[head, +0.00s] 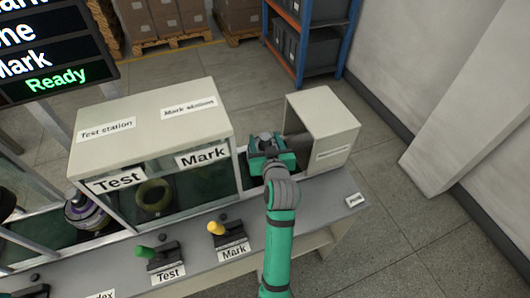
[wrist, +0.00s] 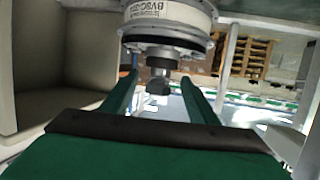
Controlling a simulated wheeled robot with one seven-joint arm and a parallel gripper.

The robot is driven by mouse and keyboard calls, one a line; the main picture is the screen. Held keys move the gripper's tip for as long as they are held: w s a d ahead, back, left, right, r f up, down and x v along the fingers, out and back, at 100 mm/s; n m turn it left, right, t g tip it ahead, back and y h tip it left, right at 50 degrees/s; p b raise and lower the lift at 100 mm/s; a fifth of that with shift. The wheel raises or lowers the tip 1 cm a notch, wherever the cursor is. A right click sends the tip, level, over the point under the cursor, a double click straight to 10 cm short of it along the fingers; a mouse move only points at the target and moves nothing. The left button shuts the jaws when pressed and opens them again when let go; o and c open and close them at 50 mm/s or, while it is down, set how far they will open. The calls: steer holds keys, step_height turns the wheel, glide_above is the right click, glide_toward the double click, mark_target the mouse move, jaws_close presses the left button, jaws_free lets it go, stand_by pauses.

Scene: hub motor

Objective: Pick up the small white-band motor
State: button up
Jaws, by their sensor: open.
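The white-band motor (wrist: 168,16) shows at the top of the wrist view, with printed text on its pale band and a metal flange below it. Its dark stepped shaft (wrist: 158,72) points down between the two green fingers. My gripper (wrist: 158,84) is open, one finger on each side of the shaft, with visible gaps. In the head view my gripper (head: 268,148) is at the right end of the line, beside the open white box. The motor is hidden there by my gripper and arm.
The open white box (head: 325,130) stands close to the right of my gripper. The Test and Mark housing (head: 150,125) is to the left, with a green ring (head: 154,196) inside. Another motor (head: 84,211) sits farther left. Levers (head: 219,230) stand along the front ledge.

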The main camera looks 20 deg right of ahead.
steer(key=shift+x, duration=2.25)
steer(key=shift+d, duration=0.1)
jaws_close()
steer(key=shift+r, duration=0.2)
